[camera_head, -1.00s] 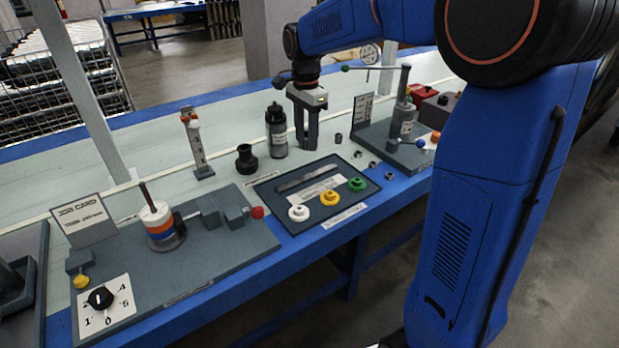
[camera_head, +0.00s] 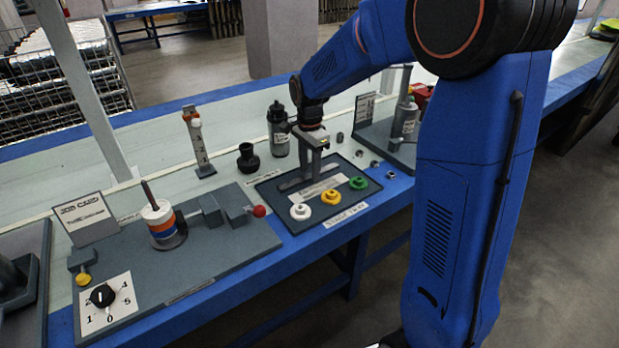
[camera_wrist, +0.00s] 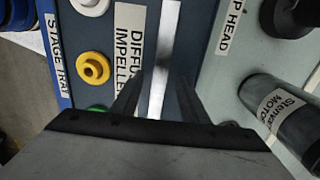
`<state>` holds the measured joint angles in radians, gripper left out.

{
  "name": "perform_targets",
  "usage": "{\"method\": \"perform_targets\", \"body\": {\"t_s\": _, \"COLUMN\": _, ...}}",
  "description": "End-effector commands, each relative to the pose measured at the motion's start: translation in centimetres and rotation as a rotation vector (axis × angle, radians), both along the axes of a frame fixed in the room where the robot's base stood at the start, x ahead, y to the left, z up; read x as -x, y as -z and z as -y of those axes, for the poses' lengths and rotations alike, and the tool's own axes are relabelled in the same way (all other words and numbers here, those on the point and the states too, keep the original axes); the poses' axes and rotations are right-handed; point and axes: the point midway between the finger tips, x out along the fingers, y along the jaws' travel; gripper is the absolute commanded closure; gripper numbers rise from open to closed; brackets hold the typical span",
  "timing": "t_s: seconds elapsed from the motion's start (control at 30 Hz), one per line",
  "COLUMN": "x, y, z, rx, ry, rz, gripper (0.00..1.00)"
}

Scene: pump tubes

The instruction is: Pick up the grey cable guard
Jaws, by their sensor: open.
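The grey cable guard, a long flat bar (camera_head: 292,184), lies in the dark tray (camera_head: 282,216) behind the white, yellow and green round parts. In the wrist view the bar (camera_wrist: 168,30) shows bright and runs up the picture. My gripper (camera_head: 312,172) points down over the bar in the head view and hides part of it. In the wrist view the open fingers (camera_wrist: 160,85) stand on either side of the bar, with nothing held. I cannot tell exactly how far the fingertips are above the tray.
A white part (camera_head: 300,211), a yellow part (camera_head: 331,196) and a green part (camera_head: 358,183) sit along the tray front. A dark bottle-like motor (camera_head: 279,130) and a black pump head (camera_head: 246,158) stand behind. A fixture with a lever (camera_head: 404,118) stands to the right.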

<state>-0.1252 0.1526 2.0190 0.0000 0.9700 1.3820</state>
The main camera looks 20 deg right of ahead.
Motion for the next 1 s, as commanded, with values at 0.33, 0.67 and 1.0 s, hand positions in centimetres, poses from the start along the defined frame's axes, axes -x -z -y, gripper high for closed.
{"method": "perform_targets", "body": {"t_s": 0.33, "x": 0.0, "y": 0.5, "z": 0.0, "rx": 0.0, "ry": 0.0, "rz": 0.0, "gripper": 0.69}}
{"method": "perform_targets", "body": {"t_s": 0.67, "x": 0.0, "y": 0.4, "z": 0.0, "rx": 0.0, "ry": 0.0, "rz": 0.0, "gripper": 1.0}}
{"method": "perform_targets", "body": {"t_s": 1.0, "x": 0.0, "y": -2.4, "z": 0.0, "rx": 0.0, "ry": 0.0, "rz": 0.004, "gripper": 1.0}}
